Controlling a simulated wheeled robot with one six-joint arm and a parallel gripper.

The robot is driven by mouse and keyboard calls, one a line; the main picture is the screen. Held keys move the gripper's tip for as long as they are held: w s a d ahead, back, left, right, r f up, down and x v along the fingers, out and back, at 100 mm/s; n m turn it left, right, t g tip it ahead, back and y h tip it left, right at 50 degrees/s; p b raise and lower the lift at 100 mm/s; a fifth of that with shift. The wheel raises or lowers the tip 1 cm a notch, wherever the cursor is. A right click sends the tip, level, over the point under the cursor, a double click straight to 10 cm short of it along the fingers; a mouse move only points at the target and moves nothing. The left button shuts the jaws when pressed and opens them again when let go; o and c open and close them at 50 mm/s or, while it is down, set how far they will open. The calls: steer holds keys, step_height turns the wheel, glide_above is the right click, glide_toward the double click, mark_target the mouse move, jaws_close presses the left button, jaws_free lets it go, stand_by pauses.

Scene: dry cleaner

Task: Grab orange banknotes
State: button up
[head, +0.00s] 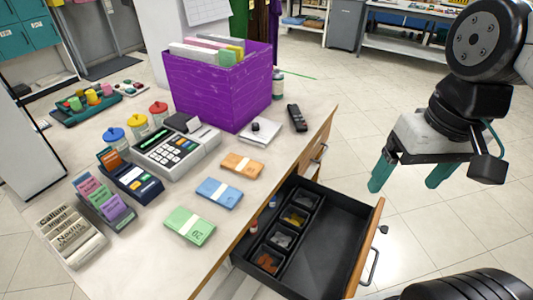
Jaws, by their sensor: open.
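The orange banknotes (242,165) lie as a flat banded stack on the counter, in front of the cash register and behind the blue stack. A blue banknote stack (218,193) and a green banknote stack (190,226) lie in a row with it toward the front. My gripper (409,182) has teal fingers, spread apart and empty. It hangs to the right of the counter, over the floor, well apart from the orange banknotes.
An open black drawer (327,236) with coin compartments juts from the counter between the banknotes and my gripper.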

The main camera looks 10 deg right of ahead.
mark_target(239, 163)
steer(key=w+a+f+m+g+y, duration=0.1)
steer(key=w+a+f+m+y, duration=0.2)
steer(key=w+a+m+y, duration=0.4)
steer(key=w+a+f+m+g+y, duration=0.1)
steer(key=w+a+f+m+y, duration=0.2)
steer(key=w+a, duration=0.7)
steer(key=w+f+m+t, duration=0.2)
steer(key=w+f+m, duration=0.2)
steer(key=w+f, duration=0.1)
steer(key=w+a+f+m+t, duration=0.1)
steer(key=w+f+m+t, duration=0.2)
steer(key=w+f+m, duration=0.2)
steer(key=w+a+f+m+t, duration=0.1)
steer(key=w+f+m+t, duration=0.2)
steer(key=f, duration=0.7)
steer(key=shift+w+f+m+y, duration=0.2)
steer(key=shift+w+m+y, duration=0.2)
steer(key=shift+w+m, duration=0.75)
steer(key=x, duration=0.8)
steer(key=shift+d, duration=0.1)
steer(key=shift+r, duration=0.1)
steer(key=c, duration=1.1)
